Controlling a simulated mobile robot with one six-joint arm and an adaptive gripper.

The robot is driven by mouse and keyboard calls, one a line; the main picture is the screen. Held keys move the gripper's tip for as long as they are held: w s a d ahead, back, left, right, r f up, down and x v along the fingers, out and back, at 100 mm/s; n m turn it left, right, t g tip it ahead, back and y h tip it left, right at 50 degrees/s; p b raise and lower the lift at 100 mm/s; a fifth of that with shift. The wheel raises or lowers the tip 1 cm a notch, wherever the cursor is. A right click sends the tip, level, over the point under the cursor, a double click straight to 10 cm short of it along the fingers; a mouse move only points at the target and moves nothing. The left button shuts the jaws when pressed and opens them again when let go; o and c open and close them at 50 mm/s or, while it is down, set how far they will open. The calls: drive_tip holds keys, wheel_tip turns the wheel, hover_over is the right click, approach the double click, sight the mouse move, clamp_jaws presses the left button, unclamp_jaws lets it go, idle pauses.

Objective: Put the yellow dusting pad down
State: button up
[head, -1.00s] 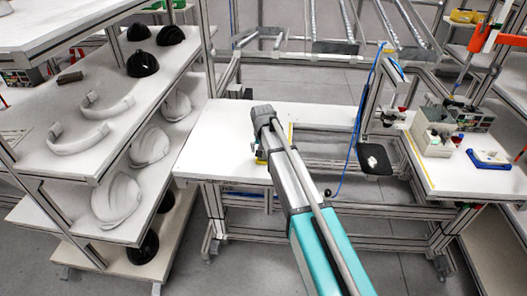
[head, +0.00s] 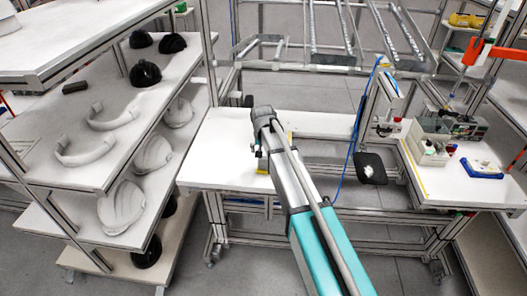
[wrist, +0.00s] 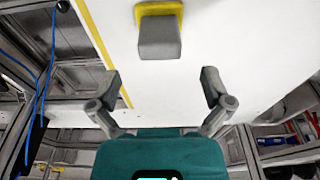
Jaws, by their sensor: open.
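The yellow dusting pad (wrist: 158,10) with its grey block-shaped handle (wrist: 159,38) rests on a white tabletop in the wrist view.
The white table (head: 222,150) is mostly bare, with a yellow stripe along one edge. A shelf with helmet shells (head: 122,205) stands left. A hanging blue cable (head: 352,150) and black plate (head: 370,168) are right, near a bench with grey bins (head: 432,147).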

wheel_tip(320, 180, up, 6)
drive_tip(key=s+p, duration=0.1)
drive_tip(key=p, duration=0.4)
drive_tip(key=shift+r, duration=0.1)
idle(0.8)
drive_tip(key=s+d+g, duration=0.1)
drive_tip(key=s+d, duration=2.2)
drive_tip(key=s, duration=0.1)
drive_tip(key=shift+s+g, duration=0.2)
drive_tip(key=shift+g, duration=0.2)
drive_tip(key=c, duration=0.6)
drive_tip(key=shift+a, duration=0.15)
